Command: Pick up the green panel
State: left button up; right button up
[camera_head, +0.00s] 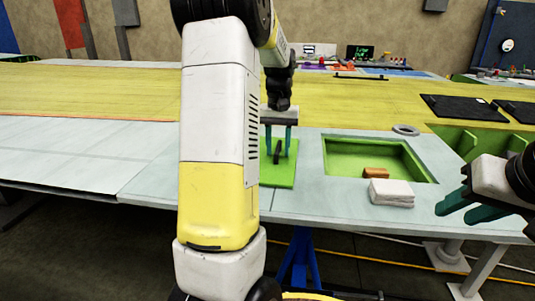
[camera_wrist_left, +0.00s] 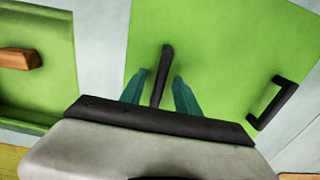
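The green panel (camera_head: 280,170) lies flat on the pale table, partly hidden behind my left arm in the head view. It fills much of the left wrist view (camera_wrist_left: 220,45) and carries two black handles. My left gripper (camera_head: 277,150) points down over the panel. Its teal fingers (camera_wrist_left: 158,88) are apart, one on each side of one black handle (camera_wrist_left: 163,75); I cannot tell whether they touch it. The other black handle (camera_wrist_left: 273,103) is free at the right in the wrist view. My right gripper (camera_head: 462,206) is open and empty at the right.
A green recess (camera_head: 345,160) in the table holds a brown block (camera_head: 376,173). A white stack (camera_head: 391,192) lies at its front edge, near my right gripper. A grey ring (camera_head: 406,130) lies behind it. Black plates (camera_head: 458,107) lie farther right.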

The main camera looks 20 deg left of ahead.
pick_arm(q)
grip_shut()
dwell(1.4)
